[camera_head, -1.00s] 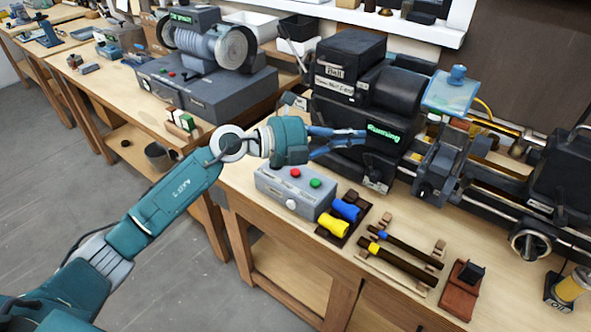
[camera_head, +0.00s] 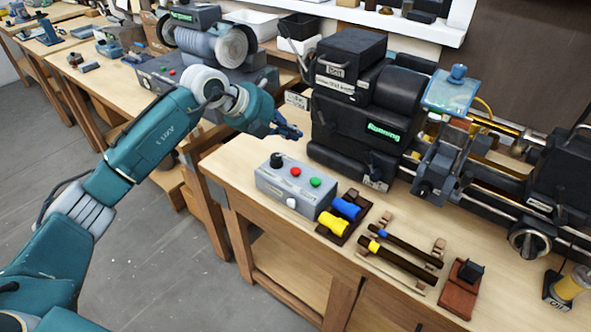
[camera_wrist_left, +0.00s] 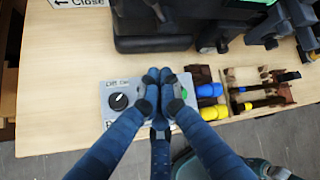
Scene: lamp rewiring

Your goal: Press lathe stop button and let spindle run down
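The grey control box (camera_head: 277,181) sits on the front left of the lathe bench. It carries a red button (camera_head: 295,171), a green button (camera_head: 315,182), a black knob (camera_head: 276,160) and a white knob. The lathe (camera_head: 345,140) stands behind it, and its display (camera_head: 384,133) reads "Running" in green. My left gripper (camera_head: 290,132) is above and behind the box, apart from it in the head view. In the left wrist view its fingers (camera_wrist_left: 157,78) are together, with nothing seen between them, and cover the red button. My right gripper is not in view.
Blue and yellow handled tools (camera_head: 334,224) lie right of the box, with dark rods (camera_head: 405,262) beyond. A bench grinder (camera_head: 205,45) stands on the left bench. Bare bench top (camera_head: 225,165) lies left of the box.

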